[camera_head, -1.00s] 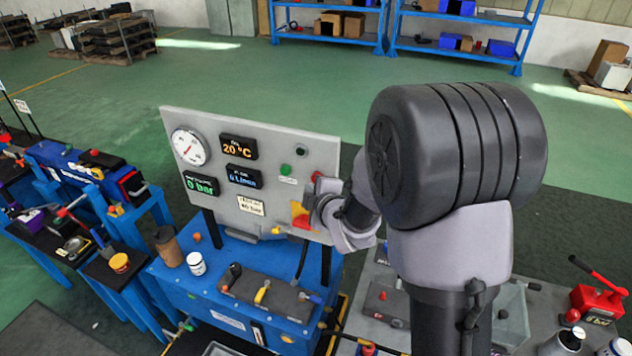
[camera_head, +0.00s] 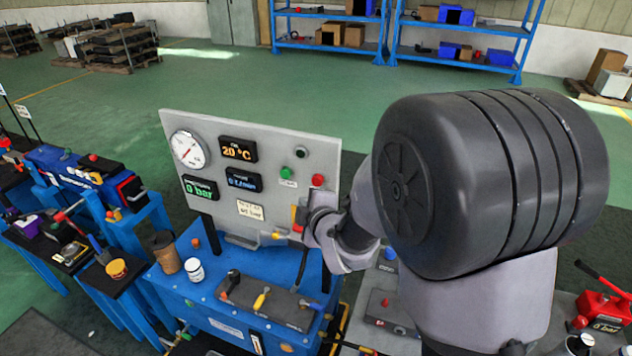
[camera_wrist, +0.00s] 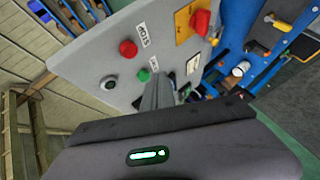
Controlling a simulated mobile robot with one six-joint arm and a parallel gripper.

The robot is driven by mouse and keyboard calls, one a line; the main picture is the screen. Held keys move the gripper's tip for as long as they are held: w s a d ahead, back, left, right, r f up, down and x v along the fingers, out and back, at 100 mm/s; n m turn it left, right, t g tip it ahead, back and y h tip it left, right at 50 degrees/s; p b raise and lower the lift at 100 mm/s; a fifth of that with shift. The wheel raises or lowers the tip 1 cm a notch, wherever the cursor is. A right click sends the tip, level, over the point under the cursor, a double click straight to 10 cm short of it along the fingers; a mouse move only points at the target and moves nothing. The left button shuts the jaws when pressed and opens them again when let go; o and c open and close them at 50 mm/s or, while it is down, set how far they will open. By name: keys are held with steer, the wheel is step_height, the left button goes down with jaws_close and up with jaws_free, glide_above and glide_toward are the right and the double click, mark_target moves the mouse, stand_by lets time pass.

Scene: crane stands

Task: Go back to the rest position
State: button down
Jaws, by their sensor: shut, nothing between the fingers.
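My gripper is seen in the wrist view (camera_wrist: 160,88) as narrow grey fingers held together, empty, in front of the grey control panel (camera_wrist: 95,60). In the head view my wrist is at the panel's right edge, and my dark arm joint covers the right middle. The panel (camera_head: 225,205) stands upright with a round gauge (camera_head: 188,149), lit displays, a green button (camera_head: 286,172) and a red button (camera_head: 318,180). A red knob on a yellow plate (camera_wrist: 201,22) is near the fingers in the wrist view.
The blue stand (camera_head: 220,310) holds a brown cup (camera_head: 166,252), a white jar (camera_head: 194,270) and a tool tray (camera_head: 265,300). A red hand pump (camera_head: 604,308) is at the right. Blue shelves (camera_head: 400,48) stand behind, with open green floor before them.

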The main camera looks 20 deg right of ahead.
steer(key=s+a+f+m+g+b, duration=0.1)
steer(key=s+m+b, duration=0.4)
steer(key=s, duration=0.5)
steer(key=s+a+f+m+g+b, duration=0.1)
steer(key=s+f+m+g+b, duration=0.2)
steer(key=s+m, duration=0.5)
steer(key=s+a+f+m+g+y+b, duration=0.1)
steer(key=s+f+m+g+b, duration=0.2)
steer(key=s, duration=1)
steer(key=f+m+b, duration=0.1)
steer(key=m+b, duration=0.2)
steer(key=b, duration=0.1)
steer(key=shift+a+b, duration=0.2)
steer(key=shift+b, duration=0.15)
steer(key=c, duration=2.1)
jaws_free()
steer(key=shift+s, duration=0.1)
